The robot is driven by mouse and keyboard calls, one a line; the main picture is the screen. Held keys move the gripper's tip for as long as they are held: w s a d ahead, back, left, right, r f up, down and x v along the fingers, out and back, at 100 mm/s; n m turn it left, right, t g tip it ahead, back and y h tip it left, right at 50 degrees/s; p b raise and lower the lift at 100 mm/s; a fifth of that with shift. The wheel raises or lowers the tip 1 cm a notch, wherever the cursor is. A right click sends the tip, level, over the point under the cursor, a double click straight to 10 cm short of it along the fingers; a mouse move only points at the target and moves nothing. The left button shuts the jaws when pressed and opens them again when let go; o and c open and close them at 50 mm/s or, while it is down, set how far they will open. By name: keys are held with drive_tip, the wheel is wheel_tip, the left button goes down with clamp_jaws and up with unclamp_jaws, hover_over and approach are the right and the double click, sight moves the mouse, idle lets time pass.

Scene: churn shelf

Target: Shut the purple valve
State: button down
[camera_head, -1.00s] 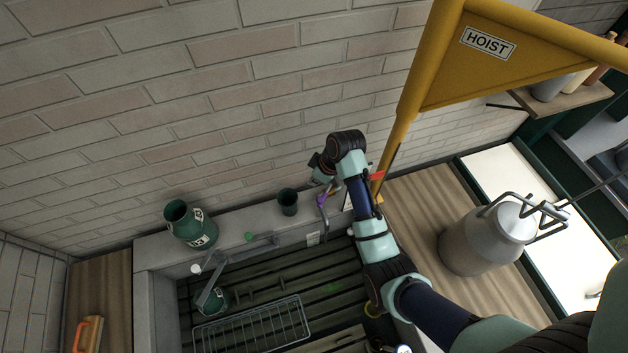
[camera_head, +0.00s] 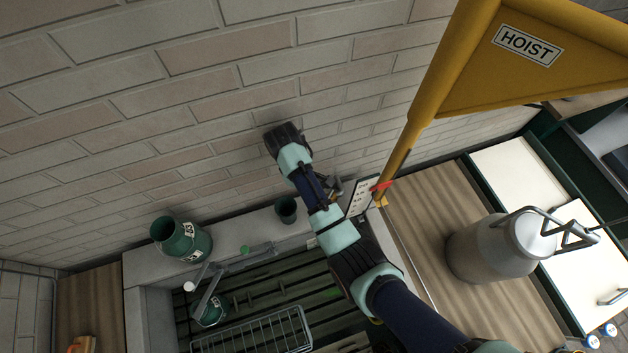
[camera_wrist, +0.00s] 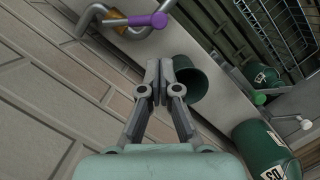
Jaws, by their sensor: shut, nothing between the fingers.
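The purple valve (camera_wrist: 158,19) shows in the wrist view at the top, as a short purple piece on a grey bent metal pipe (camera_wrist: 95,22). My gripper (camera_wrist: 158,72) is shut and empty, with its fingertips together below the purple valve in that picture and apart from it. The tips overlap the edge of a dark green cup (camera_wrist: 190,80) in the wrist view; I cannot tell whether they touch it. In the head view my arm hides the purple valve and my fingertips. Whether the valve is open or shut is not clear.
The green cup (camera_head: 286,210) stands on the ledge by the brick wall. A green can (camera_head: 182,240) and a green knob (camera_head: 245,249) are left of it. A yellow hoist post (camera_head: 400,160), a card (camera_head: 358,198) and a metal churn (camera_head: 488,250) are at the right.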

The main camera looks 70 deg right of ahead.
drive_tip(key=b+x, duration=0.3)
drive_tip(key=x, duration=0.6)
drive_tip(key=shift+s+f, duration=0.15)
drive_tip(key=shift+f, duration=0.2)
drive_tip(key=shift+a+r+p, duration=0.1)
drive_tip(key=shift+p, duration=0.25)
